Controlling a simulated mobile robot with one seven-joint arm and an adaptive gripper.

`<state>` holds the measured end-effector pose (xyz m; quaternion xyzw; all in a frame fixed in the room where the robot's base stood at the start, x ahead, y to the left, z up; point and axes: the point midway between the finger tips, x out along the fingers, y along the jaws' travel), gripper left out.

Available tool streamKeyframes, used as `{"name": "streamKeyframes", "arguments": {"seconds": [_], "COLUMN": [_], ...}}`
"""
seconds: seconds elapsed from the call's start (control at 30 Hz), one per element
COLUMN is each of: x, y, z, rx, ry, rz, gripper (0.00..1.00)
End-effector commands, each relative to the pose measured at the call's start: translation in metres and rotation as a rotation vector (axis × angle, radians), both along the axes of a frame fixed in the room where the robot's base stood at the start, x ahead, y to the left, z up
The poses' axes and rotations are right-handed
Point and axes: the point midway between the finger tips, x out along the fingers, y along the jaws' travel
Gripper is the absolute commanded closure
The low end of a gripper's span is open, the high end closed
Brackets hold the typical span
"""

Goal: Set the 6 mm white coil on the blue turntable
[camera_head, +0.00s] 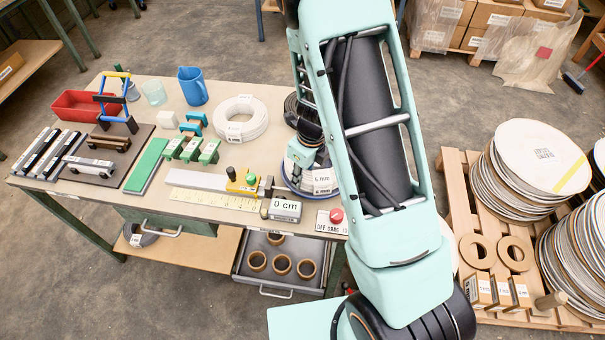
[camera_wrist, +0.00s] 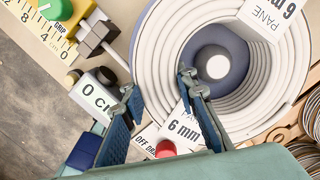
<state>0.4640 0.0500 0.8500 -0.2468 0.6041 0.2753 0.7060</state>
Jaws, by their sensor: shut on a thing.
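The 6 mm white coil (camera_wrist: 158,52) fills the right of the wrist view, with "6 mm" labels on it. Its ring lies around the blue hub of the turntable (camera_wrist: 238,72). In the head view the blue turntable (camera_head: 289,184) shows only as a rim at the table's right end, mostly hidden by my arm. My gripper (camera_wrist: 160,90) is shut on the coil, with one finger outside the ring and one on its inner side. In the head view my gripper (camera_head: 303,155) is over the turntable. I cannot tell whether the coil rests fully on it.
Another white coil (camera_head: 241,118) lies on the table left of my arm. Pallets of discs (camera_head: 530,165) stand right.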

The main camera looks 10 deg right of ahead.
Motion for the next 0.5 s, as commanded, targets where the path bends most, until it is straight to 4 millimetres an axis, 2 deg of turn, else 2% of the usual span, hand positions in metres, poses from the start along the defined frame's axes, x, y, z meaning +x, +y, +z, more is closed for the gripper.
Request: {"name": "streamKeyframes", "arguments": {"seconds": [0.07, 0.1, 0.13, 0.5], "x": [0.0017, 0.0017, 0.0017, -0.0008], "y": [-0.0002, -0.0002, -0.0002, -0.0001], "z": [-0.0009, -0.0005, -0.0002, 0.0010], "rx": [0.000, 0.000, 0.000, 0.000], "ry": [-0.004, -0.004, -0.004, 0.001], "rz": [0.000, 0.000, 0.000, 0.000], "gripper": [1.00, 0.71, 0.68, 0.66]}}
